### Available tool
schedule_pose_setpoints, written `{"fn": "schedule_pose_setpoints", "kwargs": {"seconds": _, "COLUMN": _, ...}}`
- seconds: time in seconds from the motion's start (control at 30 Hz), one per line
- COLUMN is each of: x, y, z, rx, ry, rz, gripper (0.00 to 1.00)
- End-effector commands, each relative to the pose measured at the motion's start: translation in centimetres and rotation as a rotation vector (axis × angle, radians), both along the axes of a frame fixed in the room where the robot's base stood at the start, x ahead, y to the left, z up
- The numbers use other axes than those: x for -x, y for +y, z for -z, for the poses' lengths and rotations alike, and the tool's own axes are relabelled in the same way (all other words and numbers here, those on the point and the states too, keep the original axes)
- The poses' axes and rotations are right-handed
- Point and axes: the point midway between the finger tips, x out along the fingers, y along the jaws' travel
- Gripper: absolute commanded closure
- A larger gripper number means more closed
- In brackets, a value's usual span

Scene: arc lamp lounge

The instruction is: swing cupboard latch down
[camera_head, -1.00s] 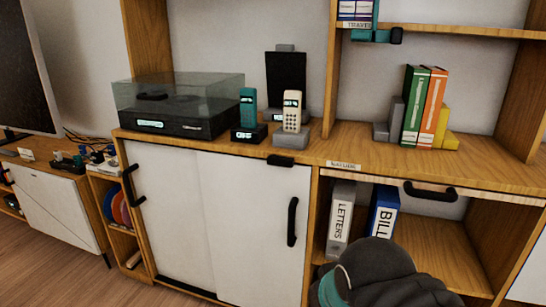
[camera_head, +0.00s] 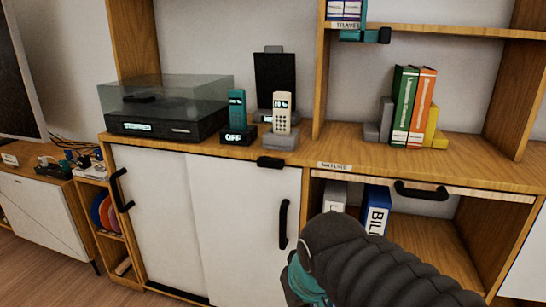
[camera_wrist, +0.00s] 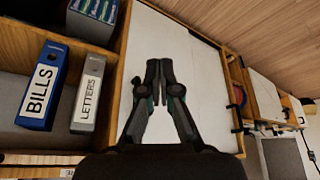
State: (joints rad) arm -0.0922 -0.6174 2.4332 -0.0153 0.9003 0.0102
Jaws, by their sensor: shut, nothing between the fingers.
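The white cupboard (camera_head: 245,225) has two door panels. A small black latch-like piece (camera_head: 270,162) sits at its top edge, near the right end, and lies level. A black upright handle (camera_head: 283,224) is on the right panel below it, and another handle (camera_head: 121,190) is at the left. My gripper (camera_wrist: 159,64) is shut and empty in the wrist view, in front of the white door panel (camera_wrist: 205,85). In the head view my arm hides the fingers, low and right of the latch piece. The latch piece cannot be made out in the wrist view.
Right of the cupboard is an open compartment with a blue binder (camera_head: 377,210) and a white binder (camera_head: 335,196). A black handle (camera_head: 421,191) is on its top edge. A turntable (camera_head: 165,110) and phones (camera_head: 281,124) stand on top. Free floor (camera_head: 80,287) lies at the left.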

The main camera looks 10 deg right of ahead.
Motion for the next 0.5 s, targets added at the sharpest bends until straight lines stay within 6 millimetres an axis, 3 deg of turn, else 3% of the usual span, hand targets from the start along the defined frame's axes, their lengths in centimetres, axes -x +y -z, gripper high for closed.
{"fn": "schedule_pose_setpoints", "kwargs": {"seconds": 0.23, "x": -7.4, "y": 1.8, "z": -4.7, "rx": 0.074, "ry": -0.021, "rz": -0.061, "gripper": 1.0}}
{"fn": "schedule_pose_setpoints", "kwargs": {"seconds": 0.5, "x": -15.7, "y": 3.3, "z": -11.4, "rx": 0.142, "ry": -0.091, "rz": 0.017, "gripper": 1.0}}
